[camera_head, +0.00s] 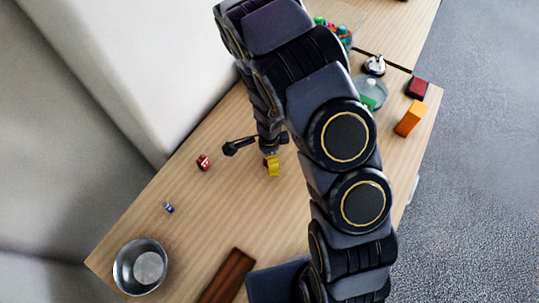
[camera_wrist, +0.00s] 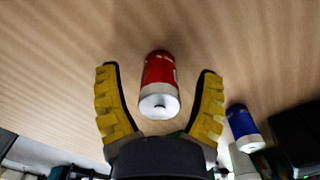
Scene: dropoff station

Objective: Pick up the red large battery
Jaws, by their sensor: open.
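The red large battery (camera_wrist: 158,72) shows in the wrist view as a red cylinder with a pale metal end facing the camera. It appears between the two yellow fingers of my gripper (camera_wrist: 157,72), which are spread apart with visible space on both sides. I cannot tell how far below or beyond the fingertips it is. In the head view my gripper (camera_head: 272,165) is low over the wooden table, its yellow fingers partly hidden. A small red object with white marks (camera_head: 203,162) lies to its left; I cannot tell if it is the same battery.
A blue cylinder (camera_wrist: 241,124) lies right of my gripper in the wrist view.

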